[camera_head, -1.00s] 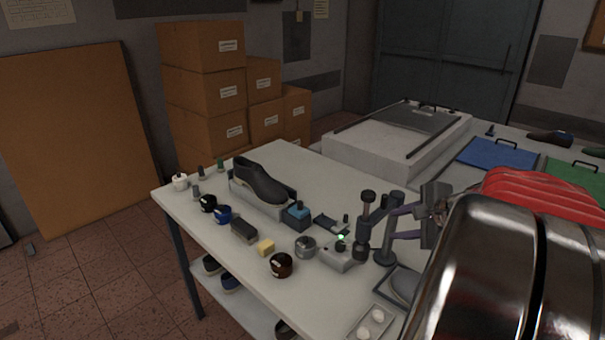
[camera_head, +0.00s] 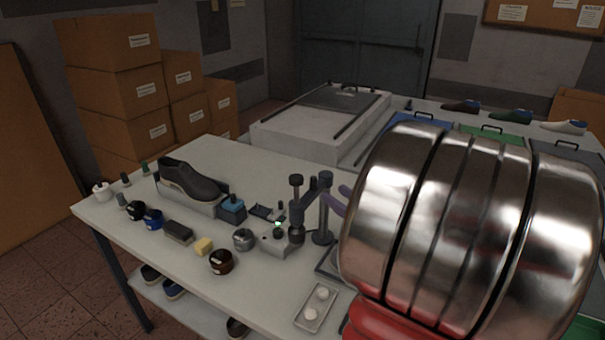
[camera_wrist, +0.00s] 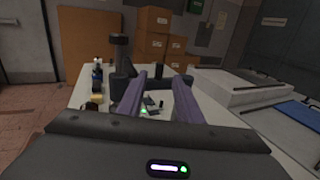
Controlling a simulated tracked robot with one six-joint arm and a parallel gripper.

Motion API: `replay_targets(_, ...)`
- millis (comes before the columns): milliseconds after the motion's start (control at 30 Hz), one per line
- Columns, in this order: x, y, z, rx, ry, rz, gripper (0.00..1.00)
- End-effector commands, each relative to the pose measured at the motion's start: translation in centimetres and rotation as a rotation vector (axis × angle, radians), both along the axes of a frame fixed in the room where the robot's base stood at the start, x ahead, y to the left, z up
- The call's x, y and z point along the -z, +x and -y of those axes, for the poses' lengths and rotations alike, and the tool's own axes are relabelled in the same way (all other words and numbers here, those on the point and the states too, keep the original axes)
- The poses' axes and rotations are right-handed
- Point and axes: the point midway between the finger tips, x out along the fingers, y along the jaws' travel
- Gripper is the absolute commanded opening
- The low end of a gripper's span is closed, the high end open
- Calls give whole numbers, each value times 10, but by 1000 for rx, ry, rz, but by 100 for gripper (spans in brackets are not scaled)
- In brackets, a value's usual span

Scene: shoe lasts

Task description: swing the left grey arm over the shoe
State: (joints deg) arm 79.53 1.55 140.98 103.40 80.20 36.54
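The grey shoe (camera_head: 188,178) sits on a light block at the far left of the table in the head view. A dark grey post with a swing arm (camera_head: 313,190) stands right of it, over a small device with a green light (camera_head: 277,237). The arm points left and is not over the shoe. In the wrist view the dark arm (camera_wrist: 122,84) shows behind my fingers. My gripper (camera_wrist: 157,92) is open, with two purple fingers apart. A purple finger shows beside the post in the head view; my own arm hides the rest. Whether the fingers touch the arm is unclear.
Between shoe and post stand a blue-topped block (camera_head: 231,209) and a dark plate. Jars, a brush (camera_head: 178,232) and a yellow block (camera_head: 204,246) line the front edge. A tray with white pieces (camera_head: 317,307) lies near right. The table behind the post is clear.

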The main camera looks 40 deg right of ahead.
Motion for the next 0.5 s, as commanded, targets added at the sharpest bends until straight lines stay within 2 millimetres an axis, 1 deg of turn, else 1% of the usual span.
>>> replay_targets(300,0,1,1,1,-3,-2,32)
replay_targets(500,0,11,2,0,-4,-4,32)
